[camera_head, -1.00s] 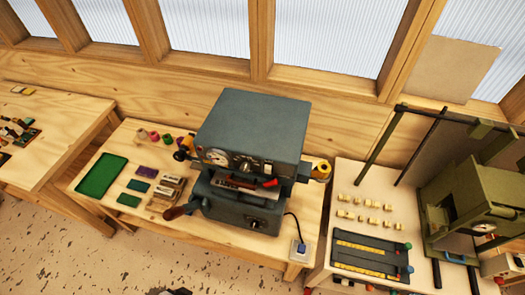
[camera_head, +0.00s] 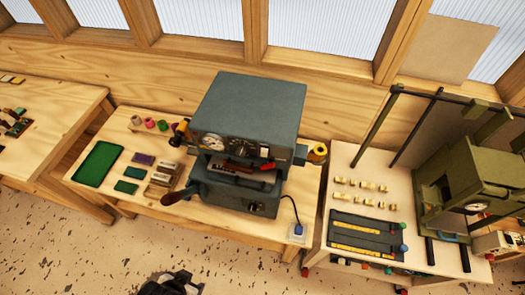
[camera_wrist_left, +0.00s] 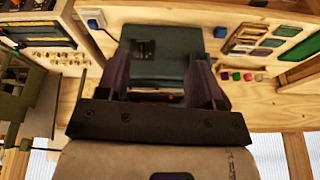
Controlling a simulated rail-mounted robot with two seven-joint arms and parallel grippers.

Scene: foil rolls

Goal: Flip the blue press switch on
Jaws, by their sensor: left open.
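The blue-grey press (camera_head: 250,105) stands on the middle workbench in the head view. Its front has a round gauge, a knob and a red part. Its lower front panel carries a small dark fitting (camera_head: 257,208), possibly the switch; its on or off state is too small to tell. In the left wrist view the press (camera_wrist_left: 175,45) appears upside down between my fingers, with the dark fitting (camera_wrist_left: 142,49) on it. My left gripper (camera_wrist_left: 163,80) is open and empty, apart from the press. In the head view only its dark top (camera_head: 170,283) shows, low in front of the bench.
A blue plug (camera_head: 297,229) sits in a white socket right of the press, with a cable. A green tray (camera_head: 97,164) and foil rolls (camera_head: 150,123) lie to the left. A green press (camera_head: 465,180) stands right. Speckled floor (camera_head: 90,255) in front is clear.

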